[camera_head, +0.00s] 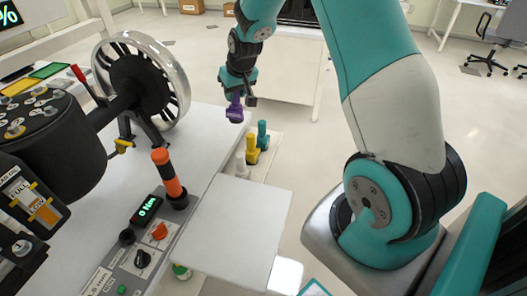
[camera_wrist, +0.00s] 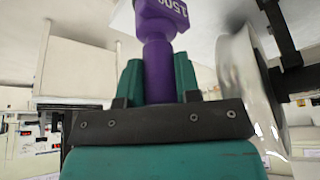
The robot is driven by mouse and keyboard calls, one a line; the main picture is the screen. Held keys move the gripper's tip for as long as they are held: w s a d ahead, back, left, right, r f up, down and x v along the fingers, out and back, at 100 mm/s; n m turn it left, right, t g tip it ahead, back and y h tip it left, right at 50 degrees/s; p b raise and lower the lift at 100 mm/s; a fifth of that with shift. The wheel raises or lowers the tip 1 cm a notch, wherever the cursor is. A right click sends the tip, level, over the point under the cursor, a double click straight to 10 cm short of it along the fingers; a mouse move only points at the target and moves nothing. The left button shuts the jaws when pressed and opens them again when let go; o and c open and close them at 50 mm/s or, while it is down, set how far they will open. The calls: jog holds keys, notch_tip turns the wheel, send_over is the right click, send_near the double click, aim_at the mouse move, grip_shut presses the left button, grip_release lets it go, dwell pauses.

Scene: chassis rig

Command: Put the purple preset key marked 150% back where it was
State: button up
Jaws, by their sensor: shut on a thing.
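My gripper (camera_head: 239,95) is shut on the purple preset key (camera_head: 235,113) and holds it in the air above the far right edge of the bench. In the wrist view, the key (camera_wrist: 158,60) stands between the two teal fingers of my gripper (camera_wrist: 159,85), which close on its shaft. White marking reading about "150" shows on the key's head, cut off by the top edge. A teal key (camera_head: 263,135), a yellow key (camera_head: 252,149) and a pale key (camera_head: 241,165) stand in a row on a light strip, below and to the right of my gripper. The purple key's empty place cannot be made out.
A large wheel with a silver rim (camera_head: 178,85) stands left of my gripper. An orange-and-black upright handle (camera_head: 166,174) and a control panel with a green "0 Nm" display (camera_head: 146,208) are nearer. A blank white board (camera_head: 233,230) lies in front of the keys.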

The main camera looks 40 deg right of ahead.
jog(key=w+d+r+m+b, duration=0.1)
jog(key=d+r+b, duration=0.1)
jog(key=d+b, duration=1.05)
notch_tip(320, 180, down, 19)
jog(key=d+p, duration=0.1)
jog(key=d, duration=0.1)
jog(key=shift+w+r+h+p, duration=0.2)
jog(key=shift+h+p, duration=0.2)
jog(key=shift+d, duration=0.1)
jog(key=o, duration=0.9)
jog(key=shift+f, duration=0.15)
